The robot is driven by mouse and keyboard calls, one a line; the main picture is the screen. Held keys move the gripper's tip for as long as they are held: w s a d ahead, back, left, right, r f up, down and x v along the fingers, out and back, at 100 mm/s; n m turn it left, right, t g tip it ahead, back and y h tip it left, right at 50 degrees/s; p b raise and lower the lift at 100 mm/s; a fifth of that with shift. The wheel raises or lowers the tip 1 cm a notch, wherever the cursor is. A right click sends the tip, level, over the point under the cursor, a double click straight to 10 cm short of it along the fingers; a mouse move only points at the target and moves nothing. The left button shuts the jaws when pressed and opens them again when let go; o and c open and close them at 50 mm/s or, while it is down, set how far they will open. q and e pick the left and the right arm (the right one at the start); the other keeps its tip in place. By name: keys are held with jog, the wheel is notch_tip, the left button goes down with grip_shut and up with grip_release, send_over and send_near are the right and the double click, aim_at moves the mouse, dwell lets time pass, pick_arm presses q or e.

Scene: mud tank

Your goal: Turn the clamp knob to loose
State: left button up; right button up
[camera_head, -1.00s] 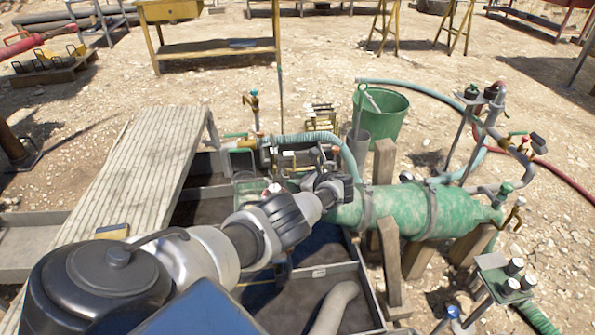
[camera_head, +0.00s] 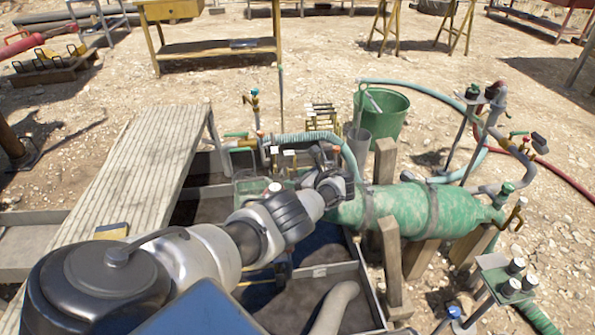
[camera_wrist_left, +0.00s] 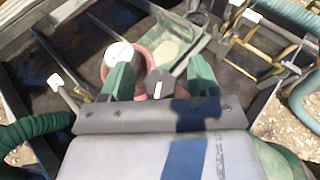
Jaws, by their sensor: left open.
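My left gripper (camera_head: 336,187) reaches over the tank beside the green cylinder (camera_head: 405,210). In the left wrist view its two green fingers (camera_wrist_left: 162,78) are spread apart. A dark piece with a white mark (camera_wrist_left: 160,88) shows between them, possibly the clamp knob; I cannot tell its setting. A reddish round pot with a white disc (camera_wrist_left: 119,54) lies just beyond the left finger. No contact is visible. In the head view my wrist hides the spot under the gripper. My right gripper is not in view.
A ribbed plank (camera_head: 140,170) lies left of the tank. A green bucket (camera_head: 380,115) and a curved pale green hose (camera_head: 320,138) stand behind the gripper. Wooden posts (camera_head: 390,260) stand close on its right. A metal frame (camera_wrist_left: 245,45) shows at upper right in the wrist view.

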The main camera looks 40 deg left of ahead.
pick_arm(q)
jog(key=shift+d, duration=0.15)
jog(key=p+v, duration=0.2)
jog(key=shift+d+r, duration=0.25)
jog(key=shift+r, duration=0.05)
jog(key=p, duration=0.2)
send_near(297, 179)
jog(key=shift+s+d+r, duration=0.1)
jog(key=shift+d+r, duration=0.1)
jog(key=shift+d, duration=0.35)
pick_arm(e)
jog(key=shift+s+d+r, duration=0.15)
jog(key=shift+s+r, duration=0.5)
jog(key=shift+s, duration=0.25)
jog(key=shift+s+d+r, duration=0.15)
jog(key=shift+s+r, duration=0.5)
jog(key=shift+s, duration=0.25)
